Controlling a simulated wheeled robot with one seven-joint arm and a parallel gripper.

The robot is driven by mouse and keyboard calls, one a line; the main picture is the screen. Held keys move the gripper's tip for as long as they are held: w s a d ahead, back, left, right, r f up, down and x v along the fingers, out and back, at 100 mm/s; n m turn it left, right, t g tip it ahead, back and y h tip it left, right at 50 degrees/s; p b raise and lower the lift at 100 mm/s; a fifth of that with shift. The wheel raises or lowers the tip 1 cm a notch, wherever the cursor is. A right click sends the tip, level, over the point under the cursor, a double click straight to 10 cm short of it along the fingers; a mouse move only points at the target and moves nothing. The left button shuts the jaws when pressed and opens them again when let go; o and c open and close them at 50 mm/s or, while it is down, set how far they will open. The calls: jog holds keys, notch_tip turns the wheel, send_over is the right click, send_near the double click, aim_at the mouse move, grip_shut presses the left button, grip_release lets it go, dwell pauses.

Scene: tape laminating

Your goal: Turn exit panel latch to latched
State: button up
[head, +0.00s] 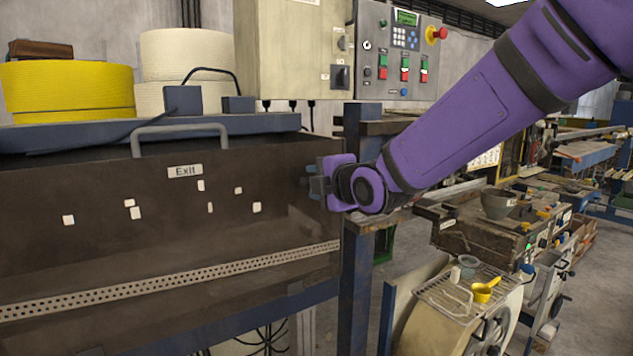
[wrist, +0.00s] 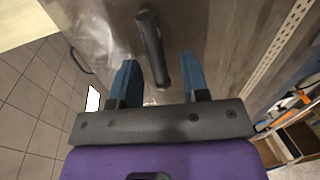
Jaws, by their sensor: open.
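The exit panel (head: 150,225) is a dark brown, see-through sheet with an "Exit" label (head: 185,171) and a grey handle along its top. My gripper (head: 314,184) is at the panel's right end in the head view. In the wrist view my gripper (wrist: 159,64) is open, with its two blue fingers apart. A dark bar-shaped latch lever (wrist: 152,48) stands between the fingers, with a visible space on each side. I cannot tell from the pictures whether the latch is latched. In the head view my gripper hides the latch.
A blue post (head: 354,260) stands just right of the panel. A control box (head: 400,50) hangs above and behind my arm. Yellow (head: 68,90) and cream rolls sit behind the panel. A cart with a yellow scoop (head: 484,291) stands at lower right.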

jog(key=v, duration=1)
jog(key=s+d+f+m+g+h, duration=0.15)
jog(key=s+d+m+h, duration=0.25)
jog(key=s+d+m, duration=0.45)
jog(key=s+d+f+m+g+h, duration=0.1)
jog(key=s+d+m+g+h, duration=0.3)
jog(key=d+m, duration=0.75)
jog(key=s+d+f+m+g, duration=0.2)
jog(key=s+d+m, duration=0.3)
jog(key=s, duration=0.6)
jog(key=shift+d+f+h, duration=0.25)
jog(key=shift+d+h, duration=0.15)
jog(key=shift+d, duration=0.25)
